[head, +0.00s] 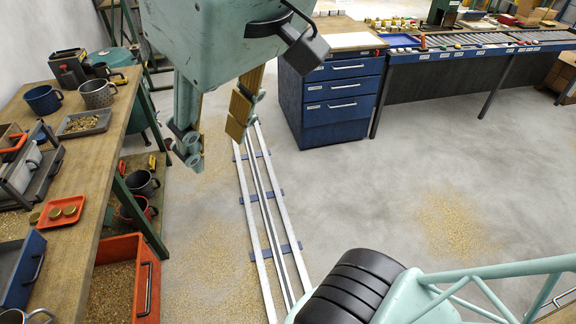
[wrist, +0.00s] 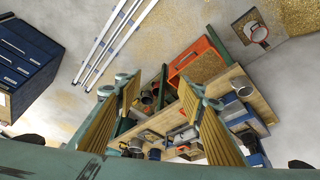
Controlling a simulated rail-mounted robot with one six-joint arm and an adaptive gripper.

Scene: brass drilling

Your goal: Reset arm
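My gripper (head: 213,138) hangs at the upper middle of the head view, above the floor between the workbench and the blue drawer cabinet. Its two fingers with brass-coloured ribbed pads stand well apart, with nothing between them. In the wrist view my gripper (wrist: 158,92) also shows as open and empty, with the bench and its contents beyond the fingers. It touches nothing that I can see.
The wooden workbench (head: 98,190) at left carries mugs, trays and an orange dish (head: 61,211) with brass discs. An orange bin (head: 118,275) of shavings is below. Floor rails (head: 268,212) run beside it. The blue drawer cabinet (head: 331,105) stands behind. Floor at right is mostly clear.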

